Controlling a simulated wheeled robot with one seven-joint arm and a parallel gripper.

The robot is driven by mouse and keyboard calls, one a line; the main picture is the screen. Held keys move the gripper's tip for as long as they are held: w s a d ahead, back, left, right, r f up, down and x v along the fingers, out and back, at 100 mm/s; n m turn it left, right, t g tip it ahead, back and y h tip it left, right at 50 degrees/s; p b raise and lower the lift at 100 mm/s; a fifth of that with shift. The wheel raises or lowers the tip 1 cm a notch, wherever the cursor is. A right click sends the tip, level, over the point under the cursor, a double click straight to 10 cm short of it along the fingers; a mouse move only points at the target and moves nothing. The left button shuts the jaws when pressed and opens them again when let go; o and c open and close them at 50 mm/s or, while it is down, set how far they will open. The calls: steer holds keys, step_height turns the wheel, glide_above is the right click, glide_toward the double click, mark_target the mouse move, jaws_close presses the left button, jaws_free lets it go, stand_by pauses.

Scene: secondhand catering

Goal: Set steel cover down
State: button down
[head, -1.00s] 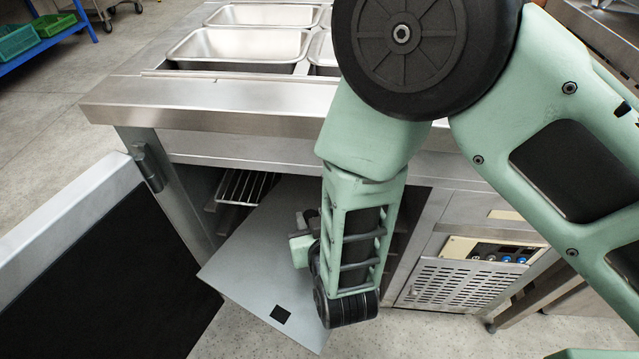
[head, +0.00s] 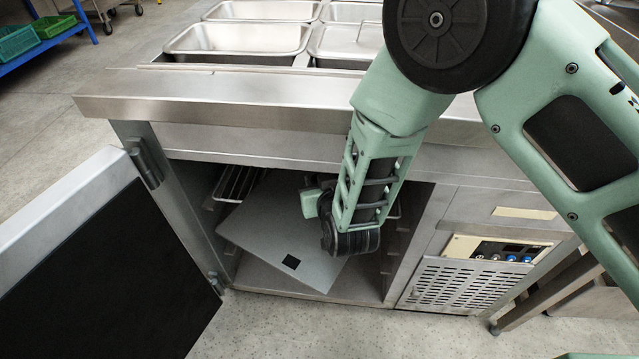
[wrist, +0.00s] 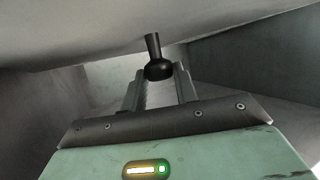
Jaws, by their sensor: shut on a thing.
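The steel cover (head: 265,228) is a flat grey plate with a small black square near its front edge. In the head view it is tilted and turned inside the open cabinet (head: 345,291). In the wrist view its broad pale face (wrist: 90,30) spans the top, with a black knob (wrist: 158,68) on it. My gripper (wrist: 160,76) has its two fingers on either side of the knob and is shut on it. In the head view my wrist hides the cover's right part and the fingertips.
The cabinet door (head: 115,265) stands open at the left. A wire rack (head: 236,184) is inside at the left. The counter edge (head: 260,112) overhangs the opening, below several steel pans (head: 238,42). A vented control panel (head: 470,285) lies right of the opening.

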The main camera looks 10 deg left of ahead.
steer(key=shift+r, duration=0.1)
steer(key=c, duration=1.1)
jaws_free()
